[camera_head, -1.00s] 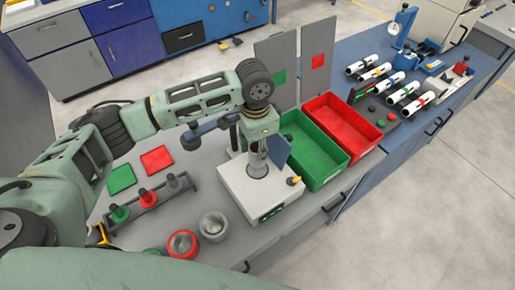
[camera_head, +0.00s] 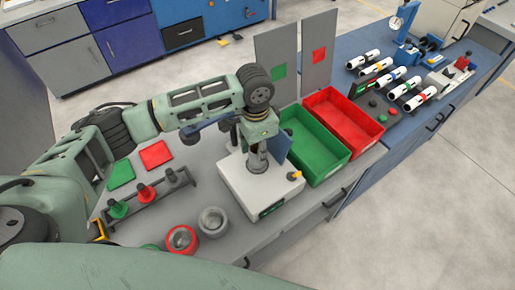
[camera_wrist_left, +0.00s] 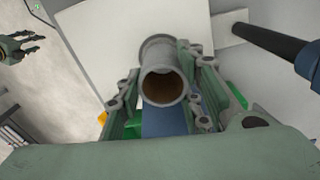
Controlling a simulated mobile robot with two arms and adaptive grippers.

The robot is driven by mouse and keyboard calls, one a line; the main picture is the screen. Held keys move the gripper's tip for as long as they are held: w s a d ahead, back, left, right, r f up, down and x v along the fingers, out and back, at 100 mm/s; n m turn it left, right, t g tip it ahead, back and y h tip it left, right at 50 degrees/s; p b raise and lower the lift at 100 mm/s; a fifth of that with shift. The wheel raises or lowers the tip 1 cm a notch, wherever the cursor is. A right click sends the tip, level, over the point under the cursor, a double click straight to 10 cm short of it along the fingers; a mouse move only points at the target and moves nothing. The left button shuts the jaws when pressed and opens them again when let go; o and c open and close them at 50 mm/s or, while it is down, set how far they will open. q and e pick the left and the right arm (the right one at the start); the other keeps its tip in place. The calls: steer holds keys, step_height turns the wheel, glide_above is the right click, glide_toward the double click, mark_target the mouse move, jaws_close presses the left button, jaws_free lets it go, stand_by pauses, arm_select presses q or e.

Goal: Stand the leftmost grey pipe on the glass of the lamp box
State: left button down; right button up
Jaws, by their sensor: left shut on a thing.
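My left gripper (camera_head: 258,136) is shut on a grey pipe (camera_head: 257,160) and holds it upright over the white lamp box (camera_head: 241,195). The pipe's lower end is at the top of the box. I cannot tell if it touches the glass, which the pipe and gripper hide. In the left wrist view I look down the open bore of the pipe (camera_wrist_left: 163,88) between the fingers, with its wider lower end against the pale box top. My right gripper (camera_wrist_left: 20,46) shows at the left of that view, its fingers apart and empty.
A green bin (camera_head: 327,170) and a red bin (camera_head: 358,136) stand right of the box.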

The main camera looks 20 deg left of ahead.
arm_select(q)
steer(key=shift+f, duration=0.6)
steer(key=c, duration=1.1)
jaws_free()
step_height(320, 180, up, 12)
steer(key=shift+s+a, duration=0.1)
